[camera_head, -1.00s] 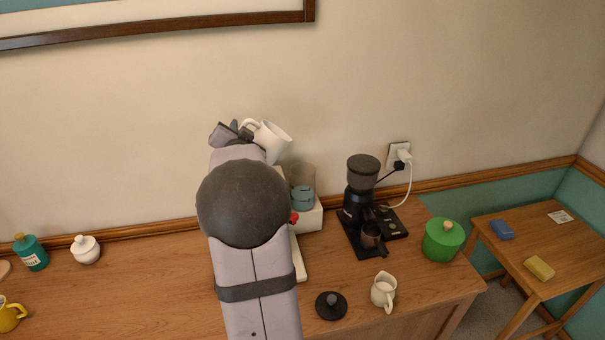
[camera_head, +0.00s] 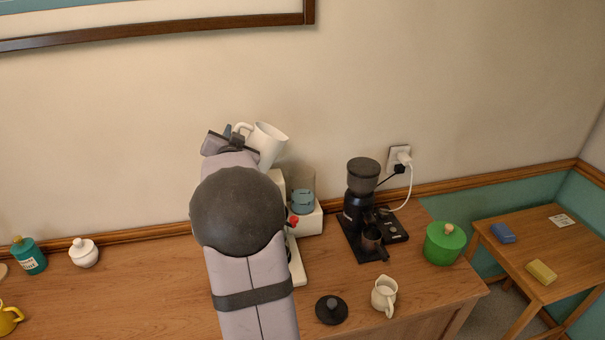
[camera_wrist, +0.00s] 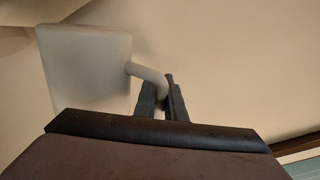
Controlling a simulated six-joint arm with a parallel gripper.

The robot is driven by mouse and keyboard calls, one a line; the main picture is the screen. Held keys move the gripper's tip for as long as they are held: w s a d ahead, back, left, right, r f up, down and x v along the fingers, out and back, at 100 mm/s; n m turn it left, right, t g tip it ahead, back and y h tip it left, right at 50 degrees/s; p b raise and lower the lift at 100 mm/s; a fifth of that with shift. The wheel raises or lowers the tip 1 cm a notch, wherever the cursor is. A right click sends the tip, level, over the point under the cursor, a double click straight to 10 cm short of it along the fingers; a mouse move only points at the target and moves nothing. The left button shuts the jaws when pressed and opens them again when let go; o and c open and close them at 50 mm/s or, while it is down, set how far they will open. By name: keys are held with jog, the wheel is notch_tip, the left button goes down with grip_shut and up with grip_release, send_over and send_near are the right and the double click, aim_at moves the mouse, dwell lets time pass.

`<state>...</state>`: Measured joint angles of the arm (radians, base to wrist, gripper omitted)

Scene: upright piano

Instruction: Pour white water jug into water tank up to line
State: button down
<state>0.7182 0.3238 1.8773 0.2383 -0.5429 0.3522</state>
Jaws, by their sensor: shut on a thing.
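The white water jug (camera_head: 266,142) is held up in front of the wall, tilted a little to the right in the head view. My gripper (camera_head: 233,138) is shut on its handle, at the jug's left. The wrist view shows the jug (camera_wrist: 85,65) and the gripper fingers (camera_wrist: 163,98) closed around the handle. The water tank (camera_head: 302,187) is a clear container with bluish water low in it, on the white coffee machine (camera_head: 311,222). The jug is above and left of the tank, apart from it. I cannot make out the line on the tank.
A black coffee grinder (camera_head: 362,190) stands right of the machine, with a green pot (camera_head: 443,243) beyond. A small cream pitcher (camera_head: 384,295) and a black lid (camera_head: 331,309) are near the front edge. My arm hides part of the machine.

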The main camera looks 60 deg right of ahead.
jog(key=w+a+f+n+h+b, duration=0.1)
jog(key=w+a+f+n+b, duration=0.2)
jog(key=f+n+b, duration=0.1)
jog(key=shift+a+f+n+b, duration=0.35)
jog(key=shift+f+n, duration=0.4)
jog(key=shift+n, duration=0.25)
notch_tip(320, 180, up, 5)
jog(key=p, duration=0.3)
dwell(0.3)
